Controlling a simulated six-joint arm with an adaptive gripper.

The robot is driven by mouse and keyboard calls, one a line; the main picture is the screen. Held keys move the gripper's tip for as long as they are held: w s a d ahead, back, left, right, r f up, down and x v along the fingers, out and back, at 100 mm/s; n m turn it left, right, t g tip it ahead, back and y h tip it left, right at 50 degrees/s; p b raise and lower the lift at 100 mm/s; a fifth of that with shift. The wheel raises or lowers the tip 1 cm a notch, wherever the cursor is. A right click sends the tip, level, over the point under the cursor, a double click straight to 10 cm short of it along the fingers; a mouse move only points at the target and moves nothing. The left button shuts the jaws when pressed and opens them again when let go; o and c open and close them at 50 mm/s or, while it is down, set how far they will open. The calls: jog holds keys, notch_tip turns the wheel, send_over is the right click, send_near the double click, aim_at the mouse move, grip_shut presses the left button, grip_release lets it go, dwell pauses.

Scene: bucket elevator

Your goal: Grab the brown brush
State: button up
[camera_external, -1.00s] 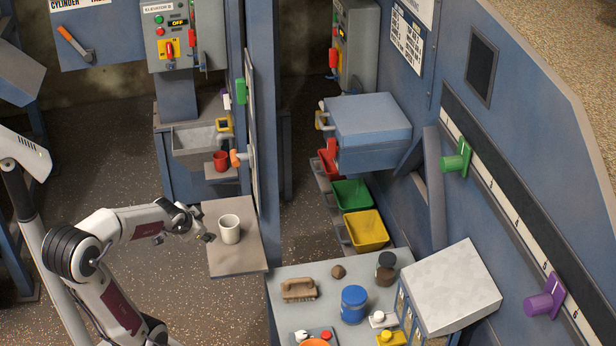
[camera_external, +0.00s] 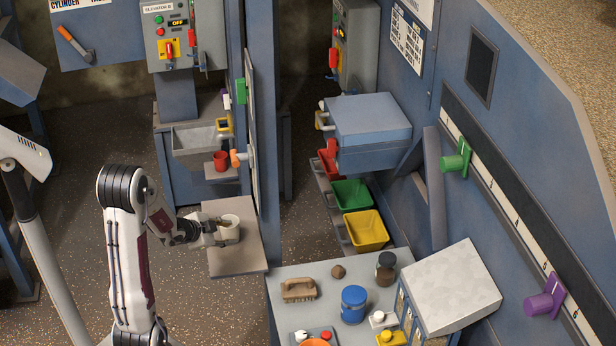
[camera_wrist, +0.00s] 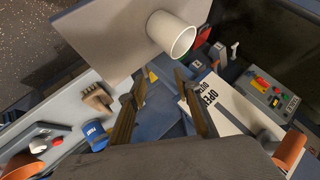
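The brown brush (camera_external: 299,290) lies on the grey table at the bottom centre of the external view, near its left edge. It also shows in the wrist view (camera_wrist: 97,98), left of my fingers. My gripper (camera_external: 224,226) is at the white mug, well to the left of and behind the brush. In the wrist view my gripper (camera_wrist: 158,82) has its two fingers apart with nothing between them. The white mug (camera_external: 231,236) stands on the small shelf (camera_external: 239,262); in the wrist view it shows above the fingertips (camera_wrist: 165,38).
A blue post (camera_external: 262,130) rises behind the shelf. Green (camera_external: 350,194) and yellow (camera_external: 366,230) bins stand beyond the table.

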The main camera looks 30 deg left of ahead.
jog(key=d+f+h, duration=0.1)
jog(key=d+f+m+h, duration=0.1)
jog(key=f, duration=0.1)
jog(key=d+f+m+h, duration=0.1)
jog(key=f, duration=0.1)
jog(key=shift+d+f+t+h, duration=0.25)
jog(key=shift+d+t+h, duration=0.05)
jog(key=shift+t+h, duration=0.1)
jog(key=s+d+f+n+t+h, duration=0.1)
jog(key=s+d+f+t+h, duration=0.1)
jog(key=d+f+h, duration=0.5)
jog(key=shift+s+d+n, duration=0.3)
jog(key=shift+s+d, duration=0.3)
jog(key=shift+d, duration=0.9)
jog(key=shift+x, duration=1.3)
jog(key=shift+d, duration=0.15)
